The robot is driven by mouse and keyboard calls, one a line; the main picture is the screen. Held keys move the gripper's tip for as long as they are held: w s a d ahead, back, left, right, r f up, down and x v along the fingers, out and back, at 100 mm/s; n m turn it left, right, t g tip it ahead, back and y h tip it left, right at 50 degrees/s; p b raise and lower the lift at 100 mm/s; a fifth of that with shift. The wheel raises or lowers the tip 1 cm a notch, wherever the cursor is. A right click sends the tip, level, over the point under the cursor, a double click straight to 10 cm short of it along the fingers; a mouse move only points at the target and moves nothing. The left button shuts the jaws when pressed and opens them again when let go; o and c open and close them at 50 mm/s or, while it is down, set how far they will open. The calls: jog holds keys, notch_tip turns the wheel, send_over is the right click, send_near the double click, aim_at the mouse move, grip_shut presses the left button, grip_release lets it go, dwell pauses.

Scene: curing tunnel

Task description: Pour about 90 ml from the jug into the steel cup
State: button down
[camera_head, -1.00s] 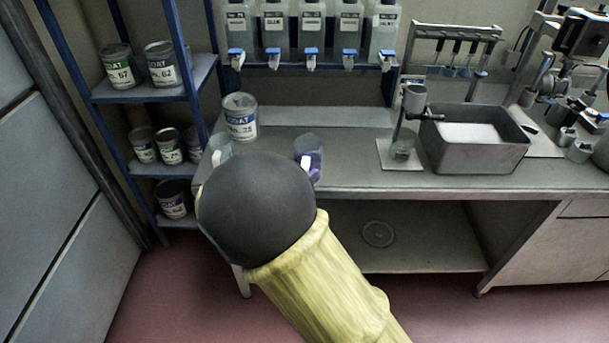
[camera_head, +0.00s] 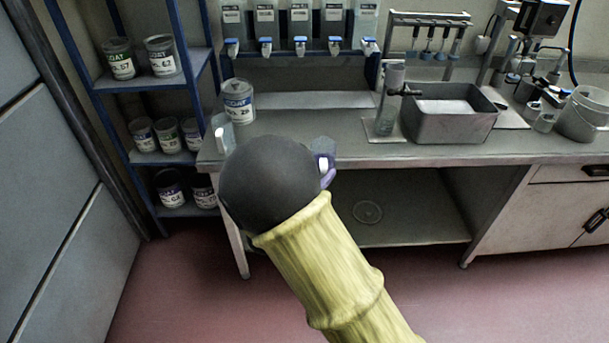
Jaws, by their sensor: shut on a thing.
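A clear jug (camera_head: 323,148) shows just right of the black rounded joint of my arm, over the front edge of the bench. My gripper (camera_head: 327,177) is mostly hidden behind that joint; only a small purple and white part shows at the jug. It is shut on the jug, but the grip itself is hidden. The jug looks close to upright, and its liquid level cannot be read. I cannot pick out the steel cup in this view; it may be hidden behind my arm.
Another clear vessel (camera_head: 221,131) stands at the bench's left end, near a labelled can (camera_head: 238,101). A stand with a glass (camera_head: 385,122), a grey metal tub (camera_head: 450,127) and a bucket (camera_head: 583,115) are to the right. Blue shelves (camera_head: 150,90) hold cans. Bench space between is clear.

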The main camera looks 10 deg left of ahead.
jog(key=w+d+f+y, duration=0.1)
jog(key=d+f, duration=0.6)
jog(key=d, duration=0.4)
jog(key=w+d+f+n+y, duration=0.1)
jog(key=d+f, duration=0.7)
jog(key=d, duration=0.3)
jog(key=shift+w+d+t, duration=0.15)
jog(key=shift+d+t, duration=0.1)
jog(key=shift+t, duration=0.15)
jog(key=shift+w+d, duration=0.1)
